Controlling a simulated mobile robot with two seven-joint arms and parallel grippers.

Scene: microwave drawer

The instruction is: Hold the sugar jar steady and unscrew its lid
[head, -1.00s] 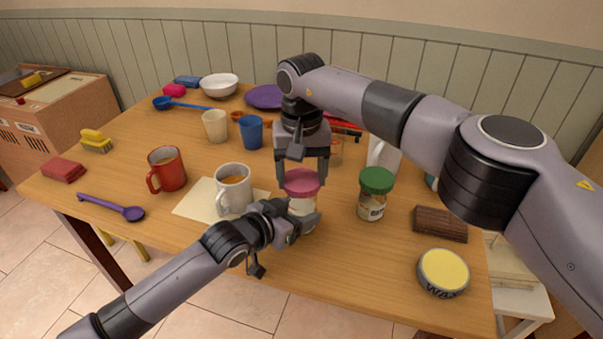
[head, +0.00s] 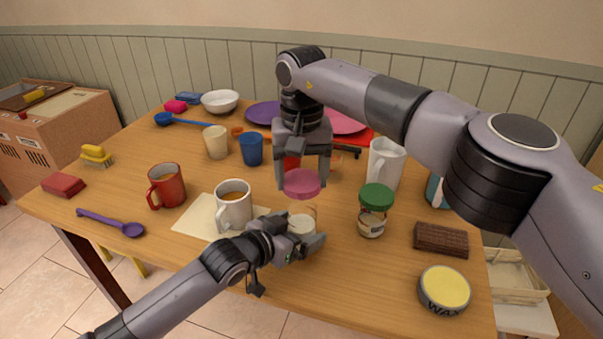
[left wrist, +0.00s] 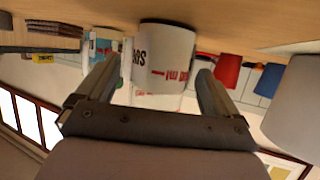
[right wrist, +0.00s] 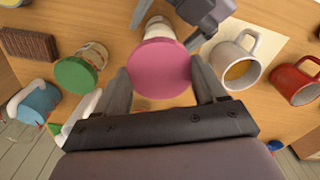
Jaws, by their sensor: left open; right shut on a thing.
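The sugar jar (head: 301,224) stands upright, uncapped, near the table's front edge, with pale contents. Its pink lid (head: 302,184) is above the jar, apart from it. My right gripper (head: 303,174) points down, shut on the lid. In the right wrist view the lid (right wrist: 160,68) sits between the fingers and hides part of the jar (right wrist: 160,27). My left gripper (head: 306,240) is low at the jar, open, with a finger either side of it. In the left wrist view the jar's lettered label (left wrist: 165,60) shows between the spread fingers.
A green-lidded jar (head: 374,213) stands just right. A white mug (head: 234,208) on a paper sheet (head: 197,218) is close on the left, with a red mug (head: 168,187) beyond. A brown bar (head: 440,239) and a wax tin (head: 444,289) lie right.

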